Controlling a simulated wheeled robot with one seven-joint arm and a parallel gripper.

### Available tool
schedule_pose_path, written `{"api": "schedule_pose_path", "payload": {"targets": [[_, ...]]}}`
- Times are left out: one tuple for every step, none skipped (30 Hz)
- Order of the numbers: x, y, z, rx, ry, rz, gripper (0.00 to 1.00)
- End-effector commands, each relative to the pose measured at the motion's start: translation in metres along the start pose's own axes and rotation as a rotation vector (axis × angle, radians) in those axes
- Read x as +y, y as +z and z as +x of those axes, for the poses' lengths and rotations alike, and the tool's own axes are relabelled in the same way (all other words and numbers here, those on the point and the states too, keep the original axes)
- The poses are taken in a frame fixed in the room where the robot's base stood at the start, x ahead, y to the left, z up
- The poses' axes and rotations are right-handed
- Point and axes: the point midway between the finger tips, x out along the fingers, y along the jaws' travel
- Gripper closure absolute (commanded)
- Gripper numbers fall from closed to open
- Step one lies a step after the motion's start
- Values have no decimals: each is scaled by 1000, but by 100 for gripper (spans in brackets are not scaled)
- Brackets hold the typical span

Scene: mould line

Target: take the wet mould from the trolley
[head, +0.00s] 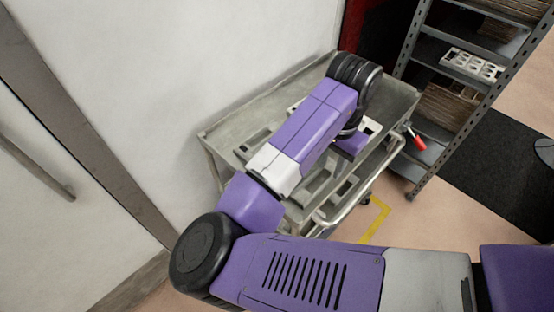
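The grey metal trolley (231,127) stands against the white wall in the middle of the head view. My arm passes over it and hides much of its top. A pale piece, possibly the mould (371,127), shows at the right of my wrist on the trolley top; more pale edge shows left of the arm. I cannot tell whether it is wet. My gripper (350,147) is over the trolley beside this pale piece. Only a purple part of it shows below the wrist; its fingers are hidden, so its opening and any contact are not visible.
A grey shelf rack (462,105) stands right of the trolley, with a white mould with several holes (472,65) on one shelf. A dark mat (500,165) lies at right. A door handle (38,165) is at left.

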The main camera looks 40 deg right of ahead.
Motion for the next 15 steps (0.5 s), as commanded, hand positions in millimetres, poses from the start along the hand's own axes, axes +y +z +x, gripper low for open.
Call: {"api": "schedule_pose_path", "payload": {"targets": [[0,3,1,-13,2,1,68],[0,5,2,-19,2,1,68],[0,6,4,-25,2,0,68],[0,7,7,-27,2,0,68],[0,7,10,-27,2,-1,68],[0,7,14,-27,2,-1,68],[0,7,17,-27,2,0,68],[0,7,20,-26,2,1,68],[0,6,24,-25,1,0,68],[0,6,26,-26,0,0,68],[-1,6,29,-26,0,-1,68],[-1,6,32,-26,1,-1,68],[-2,6,36,-26,1,-1,68],[-2,6,40,-26,1,-1,68],[-3,5,46,-26,1,-1,68]]}}
